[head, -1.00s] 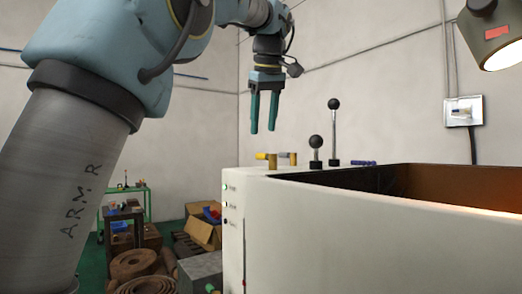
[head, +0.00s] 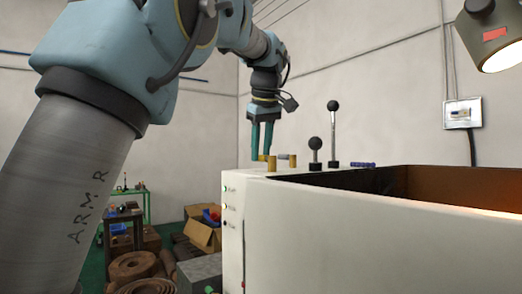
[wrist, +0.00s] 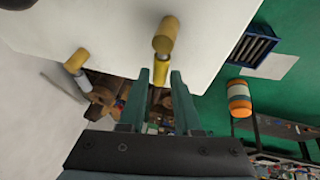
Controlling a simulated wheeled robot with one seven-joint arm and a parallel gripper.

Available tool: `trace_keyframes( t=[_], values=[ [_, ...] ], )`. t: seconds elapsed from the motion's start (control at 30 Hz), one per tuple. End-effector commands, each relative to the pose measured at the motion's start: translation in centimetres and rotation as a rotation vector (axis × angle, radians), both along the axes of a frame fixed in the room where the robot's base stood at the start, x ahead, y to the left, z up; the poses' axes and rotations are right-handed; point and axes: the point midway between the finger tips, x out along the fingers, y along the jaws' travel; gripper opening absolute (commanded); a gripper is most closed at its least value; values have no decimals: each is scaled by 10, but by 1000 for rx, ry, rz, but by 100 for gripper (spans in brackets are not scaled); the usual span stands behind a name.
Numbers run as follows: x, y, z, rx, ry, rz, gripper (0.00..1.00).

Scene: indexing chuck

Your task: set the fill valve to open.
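A small valve with a bright yellow handle and a brass post (head: 271,163) stands on the near left corner of the white machine's top. In the wrist view its yellow handle (wrist: 161,72) lies between my fingertips, with the post (wrist: 165,36) just beyond. My gripper (head: 262,153) points down over this valve, fingers apart; I cannot tell whether they touch the handle. A second brass valve (head: 292,160) stands a little behind; it also shows at left in the wrist view (wrist: 76,62). No label tells which is the fill valve.
Two black-knobbed levers (head: 315,145) (head: 333,106) stand to the right of the valves, with a blue handle (head: 363,164) beyond. The white machine (head: 370,235) fills the right foreground, with an open, lit brown recess. A lamp (head: 490,32) hangs at upper right.

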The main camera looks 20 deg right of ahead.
Motion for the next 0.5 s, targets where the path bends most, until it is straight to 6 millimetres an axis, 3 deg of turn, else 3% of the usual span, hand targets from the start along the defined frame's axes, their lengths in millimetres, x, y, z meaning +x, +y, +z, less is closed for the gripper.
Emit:
trace_keyframes(
  t=[0.03,0.27,0.5],
  values=[
    [0,0,0,0,0,0,25],
    [0,0,0,0,0,0,0],
    [0,0,0,0,0,0,0]
  ],
)
